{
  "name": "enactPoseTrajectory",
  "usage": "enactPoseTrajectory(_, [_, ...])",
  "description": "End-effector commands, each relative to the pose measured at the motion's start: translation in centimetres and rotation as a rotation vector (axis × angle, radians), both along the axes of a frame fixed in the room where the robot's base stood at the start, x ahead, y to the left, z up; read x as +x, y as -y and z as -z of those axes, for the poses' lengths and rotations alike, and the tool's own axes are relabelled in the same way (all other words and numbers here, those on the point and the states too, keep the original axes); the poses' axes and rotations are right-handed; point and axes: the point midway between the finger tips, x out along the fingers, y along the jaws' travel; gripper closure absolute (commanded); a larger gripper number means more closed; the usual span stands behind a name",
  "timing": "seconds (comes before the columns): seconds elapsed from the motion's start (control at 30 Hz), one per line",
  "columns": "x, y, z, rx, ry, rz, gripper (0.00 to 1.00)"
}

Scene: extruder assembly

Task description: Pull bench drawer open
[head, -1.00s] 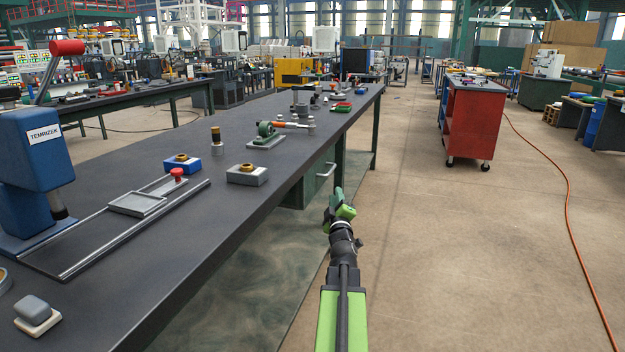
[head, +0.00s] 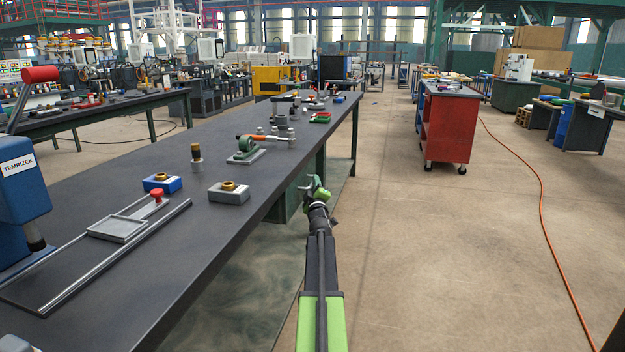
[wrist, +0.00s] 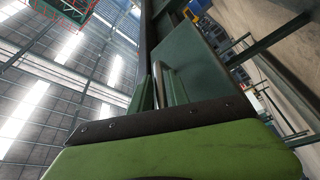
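The bench drawer is a green box under the dark bench top (head: 225,238). In the head view its side (head: 279,208) shows just left of my gripper (head: 315,188), and its front is mostly hidden. In the wrist view the green drawer front (wrist: 193,62) fills the middle, with a silver bar handle (wrist: 159,84) upright beside its left edge. A green gripper part with a dark edge (wrist: 165,145) crosses the bottom of that view, just below the handle. Contact with the handle cannot be told. Whether the fingers are open or shut is unclear.
On the bench stand a blue press (head: 20,190), a slide rail with a tray (head: 118,228), a grey block (head: 229,195) and a blue block (head: 161,184). A red tool cart (head: 450,128) stands to the right. An orange cable (head: 541,200) crosses otherwise open floor.

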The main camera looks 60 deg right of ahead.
Motion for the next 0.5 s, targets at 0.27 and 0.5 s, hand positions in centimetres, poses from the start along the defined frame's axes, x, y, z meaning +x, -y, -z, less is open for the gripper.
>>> enactPoseTrajectory(0.27, [1.22, 1.52, -0.4, -0.001, -0.001, 0.0, 0.78])
enactPoseTrajectory(0.5, [1.21, 1.45, -0.37, 0.001, -0.001, -0.001, 0.85])
